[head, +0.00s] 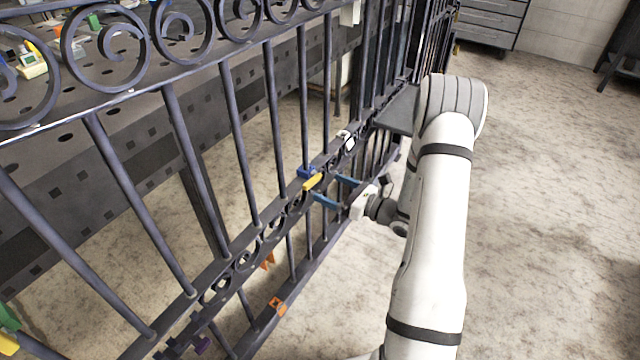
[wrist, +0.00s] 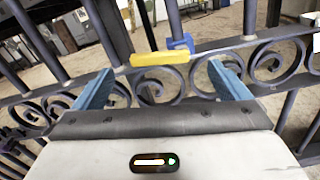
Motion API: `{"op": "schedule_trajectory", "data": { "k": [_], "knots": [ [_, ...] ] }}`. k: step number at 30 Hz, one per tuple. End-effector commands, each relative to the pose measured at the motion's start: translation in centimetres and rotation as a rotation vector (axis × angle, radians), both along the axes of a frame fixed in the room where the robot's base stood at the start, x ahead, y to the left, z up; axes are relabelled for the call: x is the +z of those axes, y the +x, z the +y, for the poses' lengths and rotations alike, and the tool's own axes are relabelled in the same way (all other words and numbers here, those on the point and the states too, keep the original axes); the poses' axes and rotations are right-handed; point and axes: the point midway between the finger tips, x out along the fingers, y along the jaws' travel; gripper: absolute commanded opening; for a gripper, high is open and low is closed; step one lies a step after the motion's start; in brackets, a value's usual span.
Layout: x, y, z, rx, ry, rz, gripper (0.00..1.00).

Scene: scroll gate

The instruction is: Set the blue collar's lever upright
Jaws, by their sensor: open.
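The blue collar (head: 306,172) sits on the gate's rail, and it also shows in the wrist view (wrist: 180,43) on a bar just above the scrollwork. Its yellow lever (wrist: 160,58) lies nearly level, reaching left from the collar in the wrist view. In the head view the lever (head: 313,182) lies just beyond the fingertips. My gripper (head: 323,186) is open and empty. In the wrist view its two blue fingers (wrist: 160,67) stand on either side of the lever, with clear gaps. Contact with the lever is not visible.
The dark scroll gate (head: 240,165) runs diagonally, with close upright bars. A white fitting (head: 347,140) sits farther along the rail. Orange tags (head: 277,306) and a purple piece (head: 200,345) are lower and nearer. Open floor (head: 550,200) lies to the right.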

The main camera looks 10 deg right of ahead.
Motion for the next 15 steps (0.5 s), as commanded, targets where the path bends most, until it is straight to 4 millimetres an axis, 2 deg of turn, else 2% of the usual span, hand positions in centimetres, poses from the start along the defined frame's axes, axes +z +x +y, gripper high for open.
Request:
{"op": "schedule_trajectory", "data": {
  "k": [6, 15],
  "knots": [
    [-0.1, 2.4, 2.4, 0.003, -0.003, -0.002, 0.95],
    [0.0, 3.2, 3.2, 0.001, -0.001, 0.000, 0.95]
  ]
}}
